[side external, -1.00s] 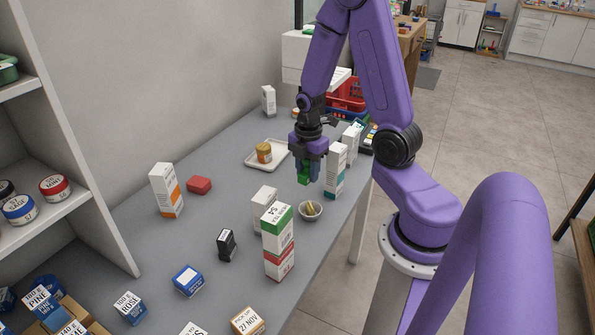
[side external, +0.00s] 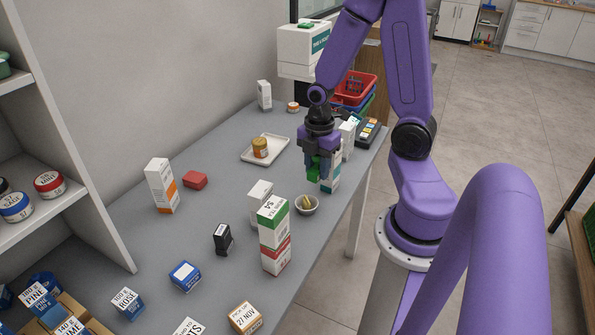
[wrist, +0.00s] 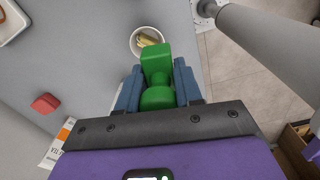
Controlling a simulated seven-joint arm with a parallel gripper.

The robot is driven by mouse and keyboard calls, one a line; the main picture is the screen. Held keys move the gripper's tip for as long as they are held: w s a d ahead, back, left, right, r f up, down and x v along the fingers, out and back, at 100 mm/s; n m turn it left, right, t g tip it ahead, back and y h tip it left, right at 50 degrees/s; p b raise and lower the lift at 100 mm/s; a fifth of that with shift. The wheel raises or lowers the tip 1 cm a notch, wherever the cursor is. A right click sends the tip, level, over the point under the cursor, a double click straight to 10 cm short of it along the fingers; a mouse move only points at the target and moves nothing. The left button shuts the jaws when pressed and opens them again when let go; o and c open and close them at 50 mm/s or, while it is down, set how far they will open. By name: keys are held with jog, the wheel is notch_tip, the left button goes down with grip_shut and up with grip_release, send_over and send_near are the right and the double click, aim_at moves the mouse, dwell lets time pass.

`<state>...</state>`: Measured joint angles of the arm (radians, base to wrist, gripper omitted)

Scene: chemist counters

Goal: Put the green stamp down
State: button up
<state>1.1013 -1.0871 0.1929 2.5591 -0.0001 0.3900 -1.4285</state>
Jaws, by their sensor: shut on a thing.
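The green stamp (wrist: 156,60) is held between the blue fingers of my gripper (wrist: 158,88) in the wrist view. In the side view my gripper (side external: 319,170) is shut on the stamp (side external: 313,174) above the grey counter, behind the small white bowl. The stamp's base is at the lower end. Whether it touches the counter cannot be told.
A white bowl (side external: 306,205) with yellowish items is close by. White cartons stand right beside and behind my gripper. A white tray (side external: 281,150) holds an amber jar (side external: 260,147). A red block (side external: 195,180) lies left. Bare counter lies between tray and bowl.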

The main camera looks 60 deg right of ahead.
jog(key=shift+s, duration=0.1)
notch_tip(320, 180, up, 6)
jog(key=shift+f, duration=0.15)
jog(key=w+a+n, duration=0.1)
jog(key=w+a, duration=0.6)
jog(key=w, duration=0.1)
send_over(195, 226)
jog(key=shift+n, duration=0.4)
jog(key=f, duration=1.5)
jog(key=shift+s+a, duration=0.1)
jog(key=shift+s, duration=0.1)
jog(key=shift+w+f, duration=0.2)
jog(key=shift+f, duration=1.5)
